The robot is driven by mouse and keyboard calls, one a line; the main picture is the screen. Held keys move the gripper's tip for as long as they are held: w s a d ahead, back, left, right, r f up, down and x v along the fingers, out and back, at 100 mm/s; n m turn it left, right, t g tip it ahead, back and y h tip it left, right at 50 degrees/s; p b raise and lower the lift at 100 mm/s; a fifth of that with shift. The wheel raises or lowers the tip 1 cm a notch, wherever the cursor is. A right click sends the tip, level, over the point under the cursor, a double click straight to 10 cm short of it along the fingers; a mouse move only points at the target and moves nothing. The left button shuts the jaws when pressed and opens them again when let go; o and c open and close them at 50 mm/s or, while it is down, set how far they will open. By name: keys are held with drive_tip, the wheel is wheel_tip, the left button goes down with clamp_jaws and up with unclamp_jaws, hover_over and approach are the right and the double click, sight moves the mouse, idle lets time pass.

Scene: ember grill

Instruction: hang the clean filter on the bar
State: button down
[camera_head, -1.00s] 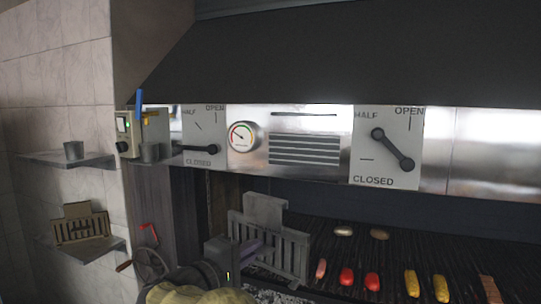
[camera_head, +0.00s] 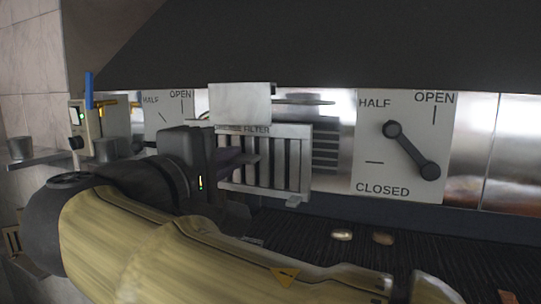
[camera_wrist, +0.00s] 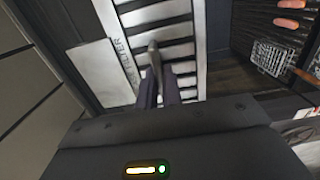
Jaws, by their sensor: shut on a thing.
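The grey slatted filter (camera_head: 293,170) is in my gripper (camera_head: 238,162), upright in front of the steel hood panel. Its plain upper plate (camera_head: 240,103) overlaps the left part of the dark horizontal bar (camera_head: 305,101); only the bar's right end shows. I cannot tell whether the plate touches the bar or is in front of it. In the wrist view, my gripper's fingers (camera_wrist: 154,75) are shut on the filter (camera_wrist: 160,18) at its slats. A label with the word FILTER shows beside them.
The vent slots (camera_head: 325,150) are partly behind the filter. A lever dial (camera_head: 405,150) is to the right and another (camera_head: 168,115) to the left. A control box (camera_head: 88,118) and metal cups (camera_head: 20,148) are at left. The grill (camera_head: 320,235) lies below with food on it.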

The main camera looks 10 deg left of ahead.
drive_tip(key=shift+s+r, duration=0.1)
drive_tip(key=shift+s, duration=0.2)
drive_tip(key=w+d+f+p, duration=0.2)
drive_tip(key=w+p, duration=0.2)
drive_tip(key=w, duration=1.2)
idle(1.6)
drive_tip(key=shift+d, duration=0.1)
